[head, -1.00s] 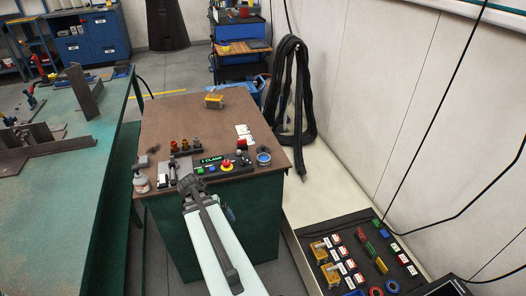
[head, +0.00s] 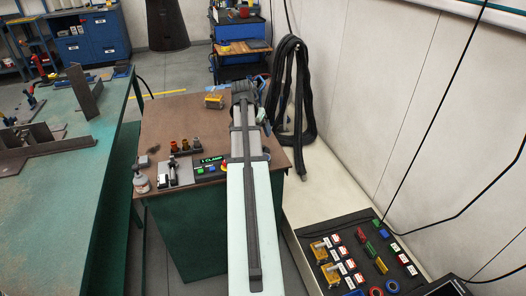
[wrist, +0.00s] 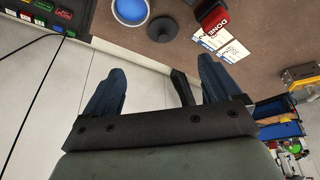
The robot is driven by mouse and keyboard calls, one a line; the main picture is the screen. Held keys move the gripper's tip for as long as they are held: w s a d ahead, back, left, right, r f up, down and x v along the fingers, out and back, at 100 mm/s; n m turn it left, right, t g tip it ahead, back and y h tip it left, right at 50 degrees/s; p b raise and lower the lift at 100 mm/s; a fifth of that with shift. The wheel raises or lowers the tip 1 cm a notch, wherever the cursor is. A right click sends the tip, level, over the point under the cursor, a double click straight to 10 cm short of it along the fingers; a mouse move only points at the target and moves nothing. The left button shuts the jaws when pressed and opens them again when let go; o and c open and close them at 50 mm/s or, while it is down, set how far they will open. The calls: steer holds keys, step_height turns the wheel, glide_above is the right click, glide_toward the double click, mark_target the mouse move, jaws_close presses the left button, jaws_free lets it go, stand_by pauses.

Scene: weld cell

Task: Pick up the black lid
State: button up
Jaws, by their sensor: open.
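The black lid (wrist: 163,30) is a small dark disc with a raised knob, lying on the brown tabletop in the wrist view, near the table's edge. It is beside a blue-filled round tin (wrist: 130,10). My gripper (wrist: 162,64) is open, with its two dark blue fingers spread wide and nothing held between them. The lid shows beyond the fingertips, roughly centred between them and apart from them. In the head view my arm covers the part of the table around the lid and tin.
White cards (wrist: 221,40) and a red DONE box (wrist: 212,15) are close to the lid. A yellow boxy item (head: 214,101) stands at the table's back. A thick black hose (head: 291,90) hangs on the wall. A button panel (head: 204,170) is along the front.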

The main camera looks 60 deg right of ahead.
steer(key=x, duration=0.5)
steer(key=w+x, duration=0.1)
steer(key=x, duration=0.2)
steer(key=shift+d, duration=0.35)
steer(key=shift+x, duration=2.75)
steer(key=shift+s+a, duration=0.1)
steer(key=shift+a, duration=0.1)
steer(key=c, duration=1.1)
